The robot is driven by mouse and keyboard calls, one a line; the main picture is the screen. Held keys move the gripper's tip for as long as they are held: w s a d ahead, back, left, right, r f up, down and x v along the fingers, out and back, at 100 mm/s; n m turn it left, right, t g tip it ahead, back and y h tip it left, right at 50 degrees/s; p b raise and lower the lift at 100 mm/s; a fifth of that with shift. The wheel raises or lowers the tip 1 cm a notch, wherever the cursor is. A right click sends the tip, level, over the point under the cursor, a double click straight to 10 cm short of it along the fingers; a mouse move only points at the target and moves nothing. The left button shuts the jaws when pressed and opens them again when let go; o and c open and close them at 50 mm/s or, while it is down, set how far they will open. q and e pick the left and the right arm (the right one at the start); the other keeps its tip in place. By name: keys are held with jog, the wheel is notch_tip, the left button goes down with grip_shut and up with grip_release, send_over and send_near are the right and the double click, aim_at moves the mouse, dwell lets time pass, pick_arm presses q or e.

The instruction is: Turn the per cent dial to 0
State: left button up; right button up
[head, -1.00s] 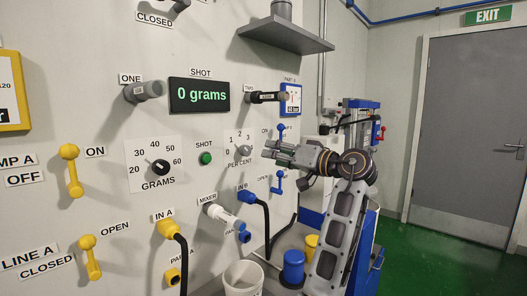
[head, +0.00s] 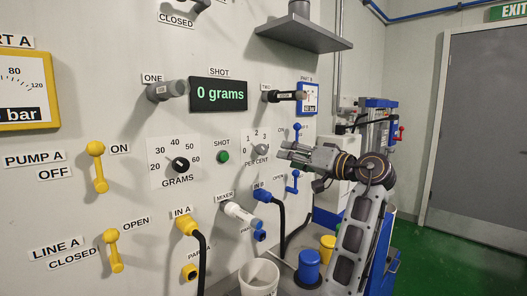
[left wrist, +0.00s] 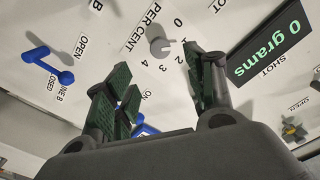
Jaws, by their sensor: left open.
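The per cent dial (head: 262,149) is a small grey knob on the wall panel, with numbers around it. It also shows in the left wrist view (left wrist: 160,46), where its pointer appears to lie near 1. My left gripper (head: 283,151) is open and empty, just to the right of the dial in the head view. In the left wrist view the dial shows beyond and between the spread fingers (left wrist: 157,80), apart from them. My right gripper is not in view.
The black grams dial (head: 180,164) and green shot button (head: 222,157) are left of the per cent dial. Blue levers (head: 293,181) stand close by the gripper. The shot display (head: 218,95) reads 0 grams. A white bucket (head: 259,277) stands below.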

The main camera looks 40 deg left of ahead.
aim_at(265, 150)
pick_arm(q)
jog(key=a, duration=1)
jog(key=shift+w+a+b, duration=0.3)
jog(key=shift+w+a, duration=0.05)
jog(key=shift+w, duration=0.05)
jog(key=shift+w+a, duration=0.1)
jog(key=shift+a, duration=0.75)
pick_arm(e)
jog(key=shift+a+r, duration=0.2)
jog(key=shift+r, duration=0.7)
pick_arm(q)
jog(key=c, duration=1.1)
